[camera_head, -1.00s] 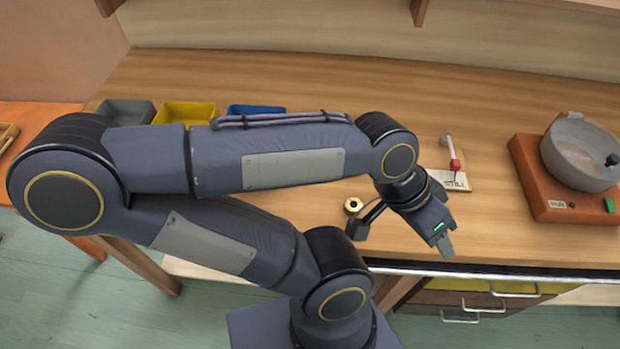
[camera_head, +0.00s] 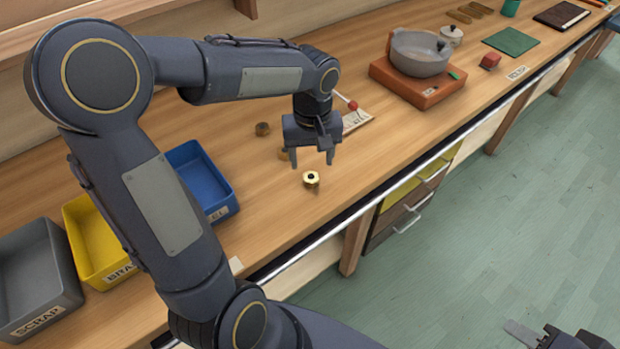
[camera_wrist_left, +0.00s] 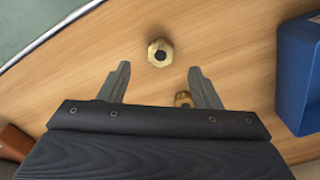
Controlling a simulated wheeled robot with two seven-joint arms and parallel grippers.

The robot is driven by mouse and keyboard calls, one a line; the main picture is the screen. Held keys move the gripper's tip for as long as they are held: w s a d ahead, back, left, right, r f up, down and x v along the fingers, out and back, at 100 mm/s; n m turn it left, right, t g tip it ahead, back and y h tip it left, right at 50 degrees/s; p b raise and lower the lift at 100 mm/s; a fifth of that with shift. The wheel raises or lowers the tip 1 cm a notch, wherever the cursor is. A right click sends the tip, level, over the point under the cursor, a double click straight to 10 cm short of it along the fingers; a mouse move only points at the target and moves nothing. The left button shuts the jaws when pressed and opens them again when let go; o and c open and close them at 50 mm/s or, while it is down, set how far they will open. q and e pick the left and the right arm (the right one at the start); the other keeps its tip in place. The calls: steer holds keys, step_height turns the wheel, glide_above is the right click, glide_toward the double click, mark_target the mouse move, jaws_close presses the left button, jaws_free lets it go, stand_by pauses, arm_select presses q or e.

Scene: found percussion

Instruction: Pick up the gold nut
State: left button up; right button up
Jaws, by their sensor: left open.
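The gold nut (camera_head: 312,183), with a dark hole in its middle, sits on the wooden bench just in front of my left gripper (camera_head: 312,160). My left gripper is open, pointing down, with nothing between its fingers. In the left wrist view the nut (camera_wrist_left: 153,51) lies slightly beyond the fingertips (camera_wrist_left: 160,68), roughly centred between them and not touching either. A second brass-coloured piece (camera_wrist_left: 184,97) lies nearer the palm, beside the right finger and partly hidden by it. My right gripper (camera_head: 530,335) shows only partly at the bottom right, over the floor.
A browner small piece (camera_head: 262,129) stands behind my left gripper. Blue (camera_head: 206,166), yellow (camera_head: 92,240) and grey (camera_head: 40,275) bins stand at the left. A grey pot (camera_head: 420,58) on an orange base (camera_head: 417,88) is farther right.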

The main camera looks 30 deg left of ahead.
mark_target(311, 177)
arm_select(q)
step_height(311, 177, down, 6)
steer(key=shift+f, duration=0.1)
steer(key=c, duration=1.1)
